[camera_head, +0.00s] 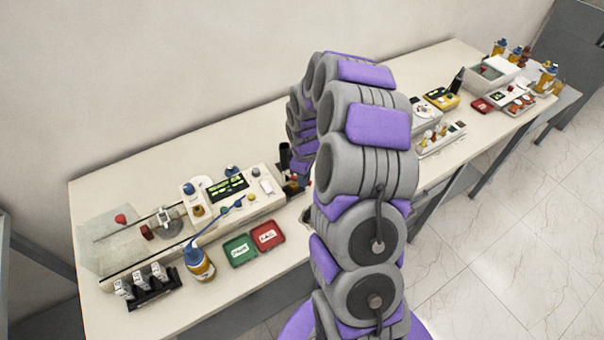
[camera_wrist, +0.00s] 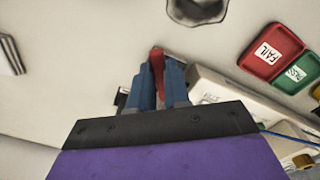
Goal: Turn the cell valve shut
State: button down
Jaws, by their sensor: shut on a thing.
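A slim red handle (camera_wrist: 157,56), which looks like the cell valve's lever, stands between the two blue fingers of my gripper (camera_wrist: 159,76) in the wrist view. The fingers are shut on it. Its base and the rest of the valve are hidden behind the fingers and the gripper body. My arm covers most of that place, so the handle's angle cannot be told there.
A red FAIL tray (camera_head: 267,235) and a green tray (camera_head: 239,250) lie in front of the instrument. A bottle with a blue cap (camera_head: 200,264) stands to their left. A grey ring-like object (camera_wrist: 197,8) lies near the gripper. The bench (camera_head: 240,118) behind the instrument is clear.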

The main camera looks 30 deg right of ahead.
jog(key=shift+w+d+r+n+p, duration=0.2)
jog(key=shift+w+n+p, duration=0.5)
jog(key=shift+n, duration=1.1)
jog(key=shift+w+d+f+n+p, duration=0.15)
jog(key=shift+w+d+n+p, duration=0.15)
jog(key=shift+n+p, duration=1.1)
jog(key=shift+w+d+r+n+p, duration=0.15)
jog(key=shift+w+n+p, duration=0.35)
jog(key=shift+n, duration=1.7)
jog(key=shift+w+d+f, duration=0.1)
jog(key=shift+w, duration=0.05)
jog(key=c, duration=1.1)
grip_release()
notch_tip(320, 180, up, 17)
jog(key=shift+r, duration=0.1)
